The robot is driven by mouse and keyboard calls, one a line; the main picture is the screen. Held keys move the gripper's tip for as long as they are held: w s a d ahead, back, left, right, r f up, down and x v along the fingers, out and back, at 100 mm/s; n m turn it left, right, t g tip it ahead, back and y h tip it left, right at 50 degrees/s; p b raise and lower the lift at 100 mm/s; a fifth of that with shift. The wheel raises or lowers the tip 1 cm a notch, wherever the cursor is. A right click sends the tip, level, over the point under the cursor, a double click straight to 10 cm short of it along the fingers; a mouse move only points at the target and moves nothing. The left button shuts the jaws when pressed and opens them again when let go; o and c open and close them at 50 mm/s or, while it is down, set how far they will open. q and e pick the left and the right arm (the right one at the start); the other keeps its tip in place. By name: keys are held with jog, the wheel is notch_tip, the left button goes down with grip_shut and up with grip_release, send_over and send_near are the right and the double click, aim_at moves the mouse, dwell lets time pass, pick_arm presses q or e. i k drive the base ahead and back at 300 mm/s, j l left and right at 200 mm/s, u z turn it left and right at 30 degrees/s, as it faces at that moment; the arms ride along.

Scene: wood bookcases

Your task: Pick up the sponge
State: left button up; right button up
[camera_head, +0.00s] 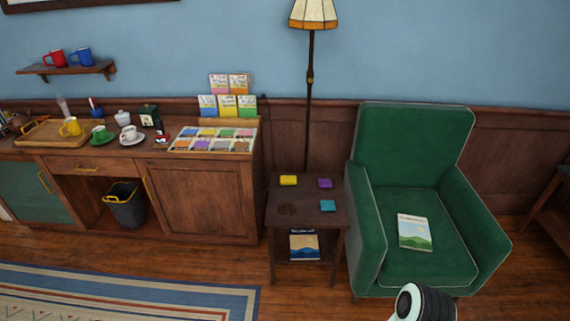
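On the small dark wood side table (275,219) lie three small coloured pieces, apart from each other: a yellow block (288,180) at the back left, a purple piece (325,183) at the back right and a teal piece (328,205) at the front right. The yellow one looks thick like a sponge, but at this size I cannot tell for certain which is the sponge. Neither of my grippers is in view. Only a white and black part of my own arm shows at the bottom edge.
A green armchair (414,145) holding a book (414,232) stands close right of the table. A wood cabinet (200,195) with cups and a tea box is at left. A floor lamp (309,110) rises behind the table. The floor in front is open, with a rug (130,290).

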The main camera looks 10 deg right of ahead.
aim_at(286, 180)
jog(key=i+j+z, duration=0.15)
jog(key=i+j, duration=0.75)
jog(key=i, duration=0.1)
